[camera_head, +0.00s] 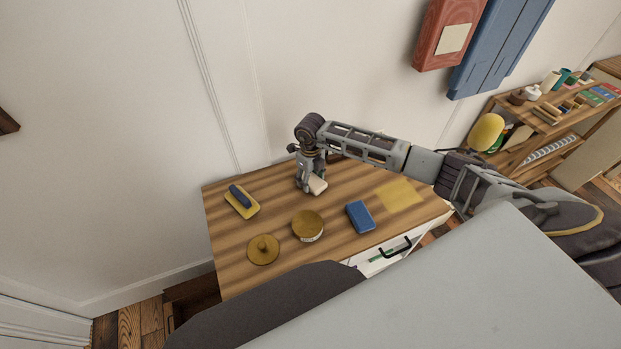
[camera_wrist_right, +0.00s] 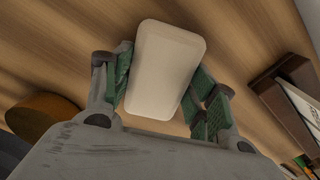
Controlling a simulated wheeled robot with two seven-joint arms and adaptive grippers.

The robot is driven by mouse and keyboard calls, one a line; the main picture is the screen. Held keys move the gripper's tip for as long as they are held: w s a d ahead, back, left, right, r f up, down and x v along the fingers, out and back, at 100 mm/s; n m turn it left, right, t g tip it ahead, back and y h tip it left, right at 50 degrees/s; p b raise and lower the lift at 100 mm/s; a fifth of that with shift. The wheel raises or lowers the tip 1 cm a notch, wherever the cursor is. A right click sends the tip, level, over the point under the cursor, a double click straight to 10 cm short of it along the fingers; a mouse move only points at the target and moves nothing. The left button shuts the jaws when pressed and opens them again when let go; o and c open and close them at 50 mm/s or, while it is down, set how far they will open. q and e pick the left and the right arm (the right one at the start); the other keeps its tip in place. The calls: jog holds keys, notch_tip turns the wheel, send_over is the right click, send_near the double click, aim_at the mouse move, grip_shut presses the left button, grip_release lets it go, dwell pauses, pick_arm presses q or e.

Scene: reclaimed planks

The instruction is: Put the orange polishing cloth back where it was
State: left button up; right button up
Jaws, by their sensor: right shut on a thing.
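No clearly orange cloth shows. A flat yellowish square (camera_head: 400,193), perhaps a cloth or a marking, lies at the right of the wooden table top (camera_head: 275,200). My right gripper (camera_head: 311,186) is over the back middle of the table, pointing down. It is shut on a cream-coloured block (camera_head: 318,186) with rounded edges. In the right wrist view the cream block (camera_wrist_right: 165,70) sits between the green finger pads. I cannot tell whether the block touches the table. My left gripper is not in view.
A yellow pad with a blue handle (camera_head: 242,200), a round tin (camera_head: 307,225), a lidded brass disc (camera_head: 263,249) and a blue block (camera_head: 360,216) stand on the table. A shelf (camera_head: 545,125) stands right.

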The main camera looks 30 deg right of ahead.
aim_at(311, 179)
jog(key=o, duration=0.9)
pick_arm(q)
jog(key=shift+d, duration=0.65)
pick_arm(e)
jog(key=shift+o, duration=0.4)
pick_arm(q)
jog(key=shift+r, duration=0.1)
pick_arm(e)
jog(key=shift+r, duration=0.15)
notch_tip(311, 179, up, 6)
jog(key=shift+r, duration=0.2)
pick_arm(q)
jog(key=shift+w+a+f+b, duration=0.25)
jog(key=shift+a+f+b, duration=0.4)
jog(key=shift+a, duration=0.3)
pick_arm(e)
jog(key=shift+r, duration=2.75)
